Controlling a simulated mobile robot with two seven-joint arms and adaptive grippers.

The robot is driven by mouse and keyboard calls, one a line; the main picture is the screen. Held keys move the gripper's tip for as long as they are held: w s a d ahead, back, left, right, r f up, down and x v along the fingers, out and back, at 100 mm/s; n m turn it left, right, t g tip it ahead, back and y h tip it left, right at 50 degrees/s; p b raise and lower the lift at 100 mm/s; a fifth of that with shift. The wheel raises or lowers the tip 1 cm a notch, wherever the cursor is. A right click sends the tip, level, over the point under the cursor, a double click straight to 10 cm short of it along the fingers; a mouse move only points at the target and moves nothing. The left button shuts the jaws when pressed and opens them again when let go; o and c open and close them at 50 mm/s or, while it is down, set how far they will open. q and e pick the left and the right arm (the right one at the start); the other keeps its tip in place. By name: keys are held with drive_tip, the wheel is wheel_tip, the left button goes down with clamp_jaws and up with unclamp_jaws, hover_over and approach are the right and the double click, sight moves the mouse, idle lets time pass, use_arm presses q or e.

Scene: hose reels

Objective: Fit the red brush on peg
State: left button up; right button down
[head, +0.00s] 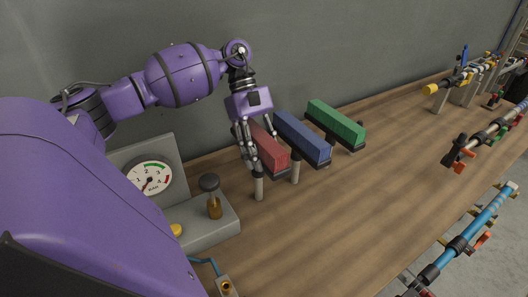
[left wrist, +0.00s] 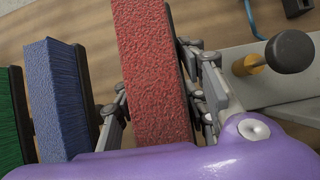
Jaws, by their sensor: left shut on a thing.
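The red brush (head: 270,150) is a long block with a dark base. My left gripper (head: 258,148) is shut on it, with fingers on both sides; the left wrist view also shows the red brush (left wrist: 152,75) between the fingers. A grey upright peg (head: 258,185) stands just below the brush's near end in the head view. I cannot tell whether the brush touches it. A second peg (head: 295,168) stands to the right, near the blue brush (head: 302,138). My right gripper is not in view.
A green brush (head: 336,123) lies right of the blue one. A grey gauge unit (head: 198,222) with a dark knob (head: 209,183) stands to the left. Hose tools (head: 465,75) line the far right.

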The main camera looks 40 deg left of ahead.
sight(252, 127)
use_arm(q)
drive_tip(key=shift+f, duration=0.5)
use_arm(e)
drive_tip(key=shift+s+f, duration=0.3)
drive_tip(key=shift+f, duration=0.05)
use_arm(q)
drive_tip(key=shift+f+b, duration=0.45)
drive_tip(key=shift+f, duration=0.1)
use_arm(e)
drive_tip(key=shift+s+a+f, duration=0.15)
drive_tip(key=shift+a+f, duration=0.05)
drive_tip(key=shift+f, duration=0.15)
use_arm(q)
drive_tip(key=shift+f, duration=0.5)
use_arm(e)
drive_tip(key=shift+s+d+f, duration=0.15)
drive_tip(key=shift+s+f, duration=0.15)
use_arm(q)
drive_tip(key=o, duration=1.5)
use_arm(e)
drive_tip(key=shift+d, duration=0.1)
use_arm(q)
drive_tip(key=v, duration=1.2)
drive_tip(key=shift+r, duration=0.1)
